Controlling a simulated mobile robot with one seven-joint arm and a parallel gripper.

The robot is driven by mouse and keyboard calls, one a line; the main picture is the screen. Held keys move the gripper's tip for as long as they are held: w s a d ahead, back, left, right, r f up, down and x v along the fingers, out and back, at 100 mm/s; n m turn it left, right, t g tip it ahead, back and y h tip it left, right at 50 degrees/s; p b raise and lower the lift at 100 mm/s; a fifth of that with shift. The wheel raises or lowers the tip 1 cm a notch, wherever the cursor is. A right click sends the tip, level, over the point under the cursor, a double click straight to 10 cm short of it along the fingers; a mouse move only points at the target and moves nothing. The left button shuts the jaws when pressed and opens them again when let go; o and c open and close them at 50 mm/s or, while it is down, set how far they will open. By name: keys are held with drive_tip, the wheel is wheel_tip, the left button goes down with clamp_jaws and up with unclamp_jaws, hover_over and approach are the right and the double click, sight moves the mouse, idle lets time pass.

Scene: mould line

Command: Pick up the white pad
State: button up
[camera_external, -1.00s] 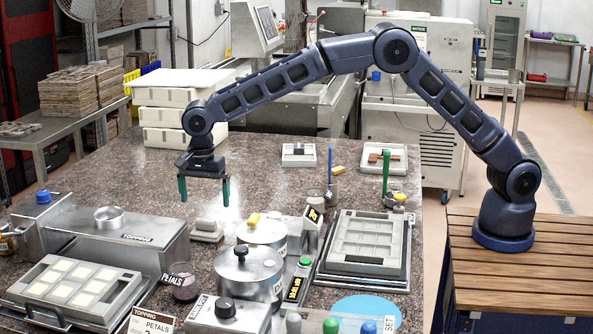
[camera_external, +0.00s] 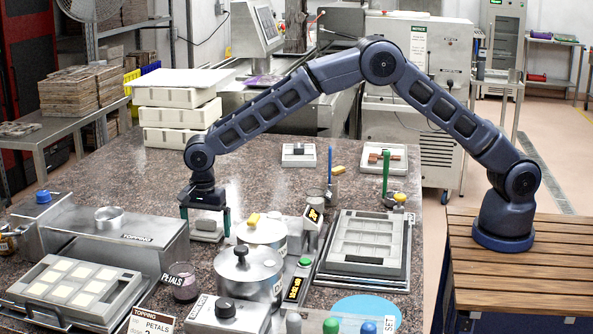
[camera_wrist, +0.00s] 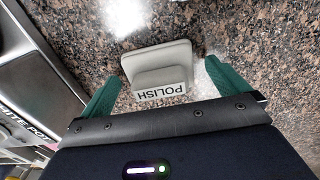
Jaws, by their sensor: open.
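The white pad (camera_external: 207,236) lies on the speckled stone counter, to the right of the grey topping box. It is an off-white block with a raised grip. In the wrist view the pad (camera_wrist: 148,58) has a label reading "POLISH" on its near side. My gripper (camera_external: 207,232) points down over the pad. Its two green fingers are apart, and nothing is held. In the wrist view my gripper (camera_wrist: 160,85) has one finger on either side of the pad, with gaps on both sides. Whether the fingertips reach the counter cannot be told.
The grey topping box (camera_external: 125,237) stands close on the left. Metal pots with lids (camera_external: 248,275) stand to the right and in front. A mould tray (camera_external: 372,239) lies further right. White stacked boxes (camera_external: 178,118) stand behind. The counter behind the pad is clear.

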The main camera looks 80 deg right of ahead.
drive_tip(key=c, duration=1)
drive_tip(key=shift+r, duration=0.1)
